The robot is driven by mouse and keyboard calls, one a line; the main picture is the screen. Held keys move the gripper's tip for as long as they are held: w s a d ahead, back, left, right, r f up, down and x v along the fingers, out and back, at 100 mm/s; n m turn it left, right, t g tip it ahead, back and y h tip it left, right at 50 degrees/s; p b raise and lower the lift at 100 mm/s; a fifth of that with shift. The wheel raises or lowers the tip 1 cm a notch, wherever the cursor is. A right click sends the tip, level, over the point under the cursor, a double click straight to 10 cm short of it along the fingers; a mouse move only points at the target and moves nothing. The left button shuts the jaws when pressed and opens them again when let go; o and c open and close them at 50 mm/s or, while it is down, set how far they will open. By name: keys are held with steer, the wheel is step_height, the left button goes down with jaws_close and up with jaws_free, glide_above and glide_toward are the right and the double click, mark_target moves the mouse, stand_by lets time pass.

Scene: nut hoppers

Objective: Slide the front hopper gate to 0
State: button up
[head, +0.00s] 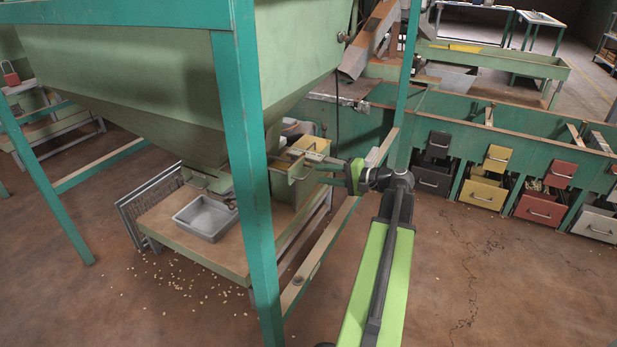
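The large pale green front hopper (165,75) hangs in a teal frame and narrows downward to an outlet (207,180) over a low table. A small green box-like part with a handle (297,183) shows right of the front teal post. I cannot tell for certain which part is the gate, and no scale or number is readable. My gripper (322,169) points left from the end of my green arm, beside that green part. Its fingers are too small and overlapped to tell whether they are open, shut or touching the handle.
A grey metal tray (206,217) sits on the low table (165,222) under the outlet. The teal post (252,180) stands left of my arm and hides part of the table. Coloured drawers (484,192) line the right. Nuts lie scattered on the floor; the right foreground floor is mostly clear.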

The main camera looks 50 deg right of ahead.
mark_target(310, 173)
steer(key=b+x, duration=0.1)
steer(key=x, duration=0.5)
steer(key=shift+c, duration=0.2)
jaws_close()
steer(key=shift+w, duration=0.1)
stand_by(1.0)
